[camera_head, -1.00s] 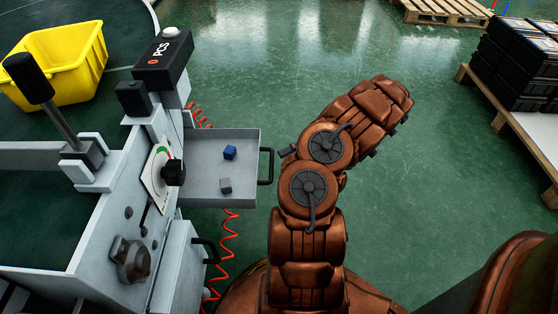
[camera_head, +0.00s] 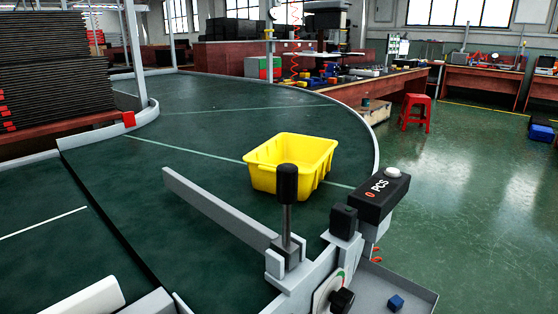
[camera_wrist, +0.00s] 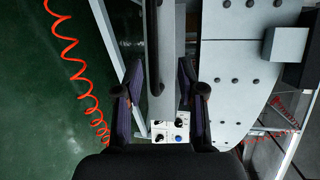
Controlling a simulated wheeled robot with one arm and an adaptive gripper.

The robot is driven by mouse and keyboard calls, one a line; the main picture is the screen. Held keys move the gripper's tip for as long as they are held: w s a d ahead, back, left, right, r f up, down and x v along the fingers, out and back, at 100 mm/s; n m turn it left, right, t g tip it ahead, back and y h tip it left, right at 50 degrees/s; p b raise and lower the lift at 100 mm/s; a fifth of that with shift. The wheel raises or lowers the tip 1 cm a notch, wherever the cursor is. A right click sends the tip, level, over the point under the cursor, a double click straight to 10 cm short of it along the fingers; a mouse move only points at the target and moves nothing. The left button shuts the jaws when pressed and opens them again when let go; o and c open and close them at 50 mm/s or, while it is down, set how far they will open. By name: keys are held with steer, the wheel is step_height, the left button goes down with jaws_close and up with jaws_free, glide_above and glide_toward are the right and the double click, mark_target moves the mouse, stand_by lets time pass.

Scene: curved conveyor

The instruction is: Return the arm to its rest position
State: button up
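My gripper (camera_wrist: 160,92) shows in the wrist view, its two dark fingers spread apart. I see nothing held between them. Past the fingers are a grey machine part and a dark bar; how far off they are I cannot tell. A small panel with dark knobs and a blue button (camera_wrist: 178,138) shows low between the fingers. My arm and gripper are not in the head view now, so the arm's whole pose is hidden.
The curved green conveyor (camera_head: 240,115) carries a yellow bin (camera_head: 275,180). The black PCS box (camera_head: 376,197) stands at its near edge, above an open grey drawer (camera_head: 375,285) with a blue cube (camera_head: 396,302).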

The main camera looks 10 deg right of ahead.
steer(key=w+a+r+n+g+h+p, duration=0.1)
steer(key=w+a+r+n+g+p, duration=0.2)
steer(key=a+r, duration=0.45)
steer(key=w+a+r+g+p, duration=0.1)
steer(key=a+r+g+p, duration=0.1)
steer(key=a+r+p, duration=0.55)
steer(key=w+a+r+n+g+h+p, duration=0.1)
steer(key=w+a+r+n+g+p, duration=0.3)
steer(key=r, duration=0.6)
steer(key=s+a+r+g+h+p, duration=0.2)
steer(key=s+a+r+h+p, duration=0.35)
steer(key=a+r, duration=0.6)
steer(key=s+a+r+t+h+p, duration=0.2)
steer(key=s+r+h+p, duration=0.4)
steer(key=s+r+p, duration=0.8)
steer(key=s+p, duration=0.1)
steer(key=s, duration=0.1)
steer(key=shift+s+r+m+h+p, duration=0.3)
steer(key=shift+m+h+p, duration=0.05)
steer(key=shift+m+p, duration=0.05)
steer(key=shift+a, duration=0.15)
